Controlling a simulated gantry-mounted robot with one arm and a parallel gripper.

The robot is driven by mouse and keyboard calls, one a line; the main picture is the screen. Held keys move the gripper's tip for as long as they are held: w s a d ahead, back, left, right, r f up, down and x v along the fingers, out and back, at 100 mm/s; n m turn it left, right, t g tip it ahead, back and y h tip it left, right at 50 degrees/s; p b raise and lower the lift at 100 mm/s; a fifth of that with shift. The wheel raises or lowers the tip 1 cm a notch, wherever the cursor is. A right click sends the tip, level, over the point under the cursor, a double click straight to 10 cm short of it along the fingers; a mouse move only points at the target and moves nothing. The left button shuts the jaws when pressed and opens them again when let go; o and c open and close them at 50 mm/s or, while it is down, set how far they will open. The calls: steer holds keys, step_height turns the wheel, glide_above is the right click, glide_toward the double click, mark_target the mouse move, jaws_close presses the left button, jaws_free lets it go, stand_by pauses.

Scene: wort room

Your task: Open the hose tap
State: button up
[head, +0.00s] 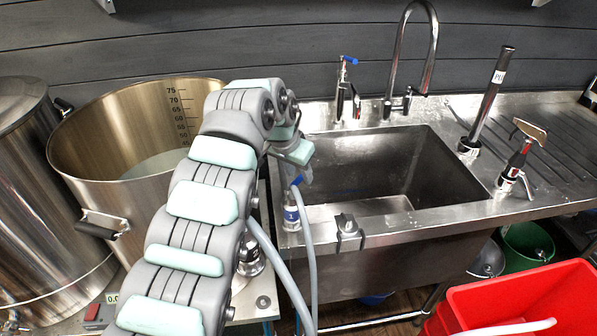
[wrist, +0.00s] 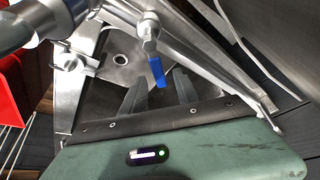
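A silver tap with a blue lever (wrist: 157,72) shows near the middle of the wrist view. In the head view a blue lever (head: 295,183) shows just below my gripper, above the sink's left front corner, beside a grey hose. My gripper (wrist: 161,84) is open: its two dark fingers stand apart. In the wrist view the lever's lower end shows between the fingertips, with nothing gripped; I cannot tell whether it touches them. In the head view my arm largely hides the gripper and its fingers.
The steel sink (head: 420,212) lies right of my gripper. A second blue-levered tap (head: 347,60) and a tall curved faucet (head: 432,40) stand behind it. A large pot (head: 120,120) stands left. A red crate (head: 530,300) is at front right. A clamp (head: 348,226) sits on the sink's front edge.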

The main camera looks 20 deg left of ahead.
jaws_close()
stand_by(1.3)
